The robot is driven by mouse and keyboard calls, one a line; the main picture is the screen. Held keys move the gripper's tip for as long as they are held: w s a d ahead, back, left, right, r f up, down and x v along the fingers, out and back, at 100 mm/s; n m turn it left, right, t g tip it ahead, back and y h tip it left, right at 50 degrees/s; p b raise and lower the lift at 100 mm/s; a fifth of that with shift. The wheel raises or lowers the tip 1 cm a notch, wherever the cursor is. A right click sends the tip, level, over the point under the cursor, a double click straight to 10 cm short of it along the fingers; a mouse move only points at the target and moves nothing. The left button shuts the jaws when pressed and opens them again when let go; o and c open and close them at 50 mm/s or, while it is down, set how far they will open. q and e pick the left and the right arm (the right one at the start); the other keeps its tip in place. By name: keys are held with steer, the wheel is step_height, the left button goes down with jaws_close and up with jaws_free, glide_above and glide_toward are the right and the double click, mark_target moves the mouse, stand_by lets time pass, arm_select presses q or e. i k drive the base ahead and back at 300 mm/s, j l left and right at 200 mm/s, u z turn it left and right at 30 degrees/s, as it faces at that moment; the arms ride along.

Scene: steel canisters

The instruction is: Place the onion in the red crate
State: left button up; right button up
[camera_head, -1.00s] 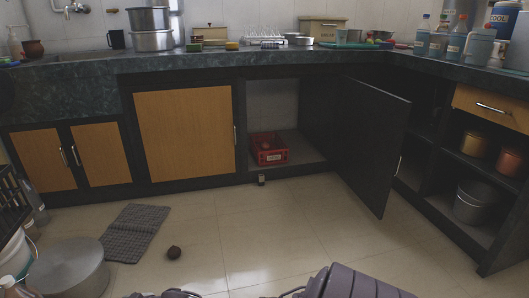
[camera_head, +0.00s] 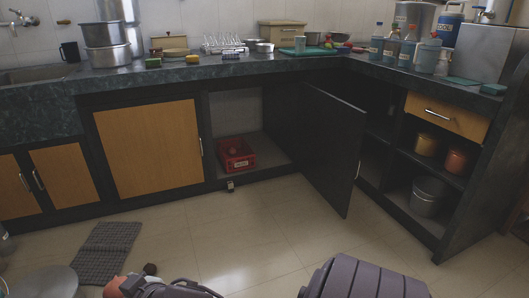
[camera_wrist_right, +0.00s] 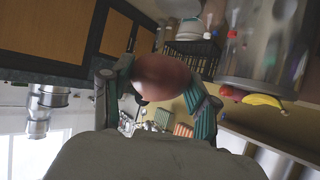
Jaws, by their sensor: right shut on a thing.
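A reddish-brown onion (camera_wrist_right: 163,77) sits between the two fingers of my right gripper (camera_wrist_right: 160,82) in the right wrist view, and the gripper is shut on it. In the head view, the right gripper (camera_head: 133,286) shows at the bottom edge with the pinkish onion (camera_head: 113,287) at its left side, partly cut off. The red crate (camera_head: 237,165) stands on the floor of the open lower cabinet, well beyond the gripper, with a small brownish thing inside. My left gripper is out of view.
The cabinet door (camera_head: 335,150) stands open to the right of the crate. A small object (camera_head: 230,186) stands before the cabinet. The tiled floor between is mostly clear.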

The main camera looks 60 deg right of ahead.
mark_target(240, 168)
steer(key=i+l+z, duration=0.2)
steer(key=l+z, duration=0.15)
steer(key=i+l+z, duration=0.2)
steer(key=z, duration=0.15)
steer(key=i+l+z, duration=0.45)
steer(key=i+l, duration=0.15)
steer(key=i, duration=0.25)
steer(key=i+l, duration=0.2)
steer(key=i, duration=0.3)
steer(key=i+l+z, duration=0.15)
steer(key=i, duration=0.4)
steer(key=i+l+z, duration=0.1)
steer(key=i+l, duration=0.15)
steer(key=i, duration=0.25)
